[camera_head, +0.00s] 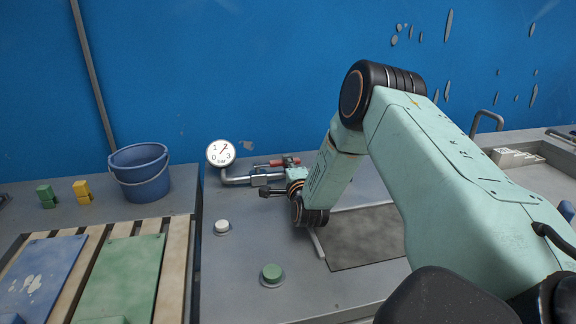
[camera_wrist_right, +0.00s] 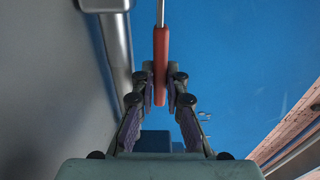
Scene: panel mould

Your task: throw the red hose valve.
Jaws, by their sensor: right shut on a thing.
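The red hose valve handle (camera_head: 284,162) is on a metal pipe fitting (camera_head: 262,180) beside the pressure gauge (camera_head: 220,153), near the blue wall. In the right wrist view the red handle (camera_wrist_right: 161,60) runs up between the two fingers, with a thin metal rod at its far end. My right gripper (camera_head: 278,180) is at the valve, and in its wrist view the gripper (camera_wrist_right: 161,90) is closed around the lower part of the handle. The gripper partly hides the valve body in the head view. My left gripper is not in view.
A white button (camera_head: 222,227) and a green button (camera_head: 272,273) stand on the grey bench. A blue bucket (camera_head: 140,173), a green block (camera_head: 46,196) and a yellow block (camera_head: 82,191) are at left. Blue and green panels (camera_head: 118,278) lie on slats. A dark plate (camera_head: 365,238) lies below my right arm.

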